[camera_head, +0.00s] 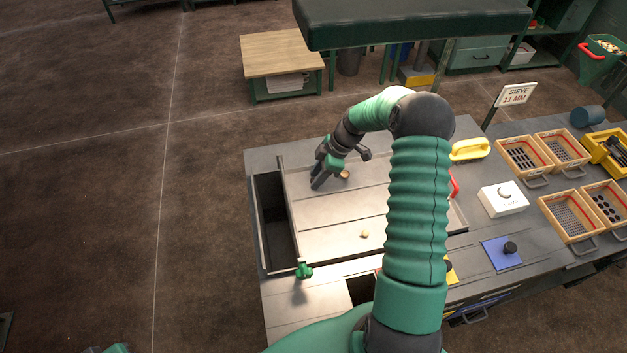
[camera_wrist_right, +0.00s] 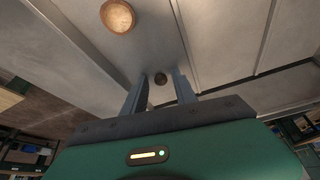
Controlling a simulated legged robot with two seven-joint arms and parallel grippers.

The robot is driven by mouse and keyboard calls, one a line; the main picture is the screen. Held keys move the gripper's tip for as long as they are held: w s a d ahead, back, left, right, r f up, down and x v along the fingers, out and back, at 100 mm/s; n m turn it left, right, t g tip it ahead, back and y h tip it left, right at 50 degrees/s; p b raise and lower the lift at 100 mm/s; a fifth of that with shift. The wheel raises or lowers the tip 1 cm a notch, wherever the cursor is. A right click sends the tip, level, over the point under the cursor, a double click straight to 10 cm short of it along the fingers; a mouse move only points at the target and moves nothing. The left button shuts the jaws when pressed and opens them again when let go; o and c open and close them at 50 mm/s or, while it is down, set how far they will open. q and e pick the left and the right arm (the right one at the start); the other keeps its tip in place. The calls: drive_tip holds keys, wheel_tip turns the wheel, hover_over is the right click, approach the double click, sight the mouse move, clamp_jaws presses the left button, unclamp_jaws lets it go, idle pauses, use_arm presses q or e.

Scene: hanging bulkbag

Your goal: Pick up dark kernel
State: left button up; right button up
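The dark kernel (camera_wrist_right: 160,78) is a small, round, dark brown piece on the grey metal tray (camera_head: 340,208). In the right wrist view it shows in the gap between the two fingertips, with space on both sides. My right gripper (camera_head: 318,180) is open over the back left part of the tray, and nothing is held in it. In the head view I cannot make out the dark kernel; the gripper may hide it. My left gripper is not in view.
A tan round piece (camera_head: 344,174) lies close beside the gripper and shows larger in the wrist view (camera_wrist_right: 117,15). A pale kernel (camera_head: 364,234) lies nearer the front. Low ridges cross the tray. Sieve boxes (camera_head: 524,156) and a white box (camera_head: 503,199) stand at right.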

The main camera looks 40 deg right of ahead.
drive_tip(key=shift+w+a, duration=0.1)
drive_tip(key=shift+a, duration=0.05)
clamp_jaws()
idle(0.4)
drive_tip(key=shift+r, duration=0.45)
drive_tip(key=r, duration=0.1)
drive_tip(key=s+r+b, duration=0.1)
drive_tip(key=shift+r, duration=0.3)
drive_tip(key=s+a, duration=0.2)
drive_tip(key=s, duration=0.2)
drive_tip(key=s+a+r+b, duration=0.1)
drive_tip(key=s+a, duration=0.1)
drive_tip(key=s, duration=0.3)
drive_tip(key=s+a+b, duration=0.1)
drive_tip(key=s+a, duration=0.1)
drive_tip(key=s, duration=0.2)
drive_tip(key=shift+s+a+r, duration=0.25)
drive_tip(key=shift+a+r, duration=0.05)
drive_tip(key=shift+a, duration=0.1)
